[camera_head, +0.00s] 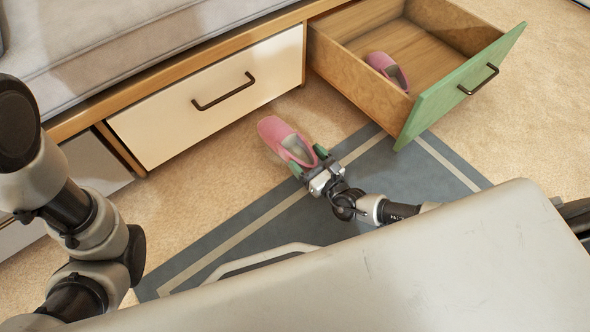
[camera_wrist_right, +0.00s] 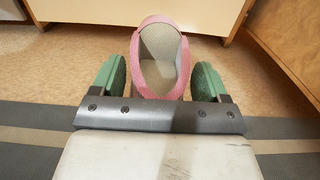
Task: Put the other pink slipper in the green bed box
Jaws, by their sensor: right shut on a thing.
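One pink slipper (camera_head: 279,136) is at my right gripper (camera_head: 307,158), near the edge of the floor mat. The right gripper is shut on its heel end, with a green finger pad on each side; its toe points away from me. The same slipper (camera_wrist_right: 161,30) shows between the pads in the right wrist view (camera_wrist_right: 160,82). Whether it touches the floor is hard to tell. Another pink slipper (camera_head: 388,68) lies inside the open green-fronted bed box (camera_head: 448,95), by its left wall. My left arm shows at the left, but its gripper is out of view.
A closed white drawer (camera_head: 205,105) with a dark handle is left of the open box, under the bed (camera_head: 120,45). A blue-grey mat (camera_head: 400,175) covers the floor before me. The box floor (camera_head: 425,55) has free room right of the slipper inside.

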